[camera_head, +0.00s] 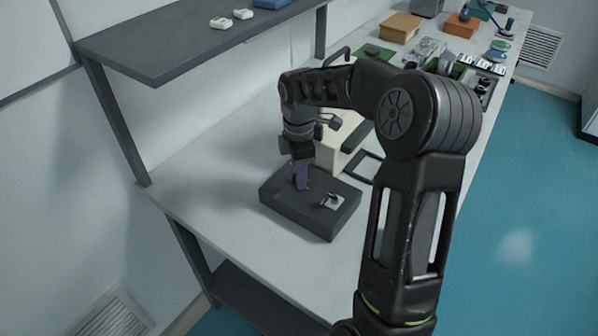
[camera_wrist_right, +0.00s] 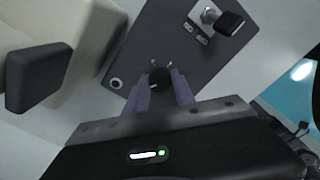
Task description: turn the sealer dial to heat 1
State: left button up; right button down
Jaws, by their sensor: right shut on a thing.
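The sealer's dark grey control box (camera_head: 285,205) lies on the bench; its top also fills the middle of the right wrist view (camera_wrist_right: 140,48). A small round black dial (camera_wrist_right: 159,78) stands on the box top, with short pale marks around it too small to read. My right gripper (camera_head: 300,184) reaches down to the box with purple fingers. It is shut on the dial, one finger on each side. In the head view the fingers hide the dial. My left gripper is not in view.
A black-capped lever on a pale plate (camera_head: 333,201) sits on the same box. The sealer's cream body (camera_head: 332,154) stands close behind. A dark shelf (camera_head: 170,45) hangs at upper left. The bench's left part (camera_head: 205,170) is clear; several items crowd its far end.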

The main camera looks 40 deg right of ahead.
jog(key=n, duration=0.6)
jog(key=shift+p, duration=0.4)
jog(key=c, duration=1.1)
grip_release()
jog(key=shift+o, duration=0.2)
notch_tip(320, 180, up, 8)
jog(key=shift+f+b, duration=0.1)
jog(key=shift+b, duration=0.4)
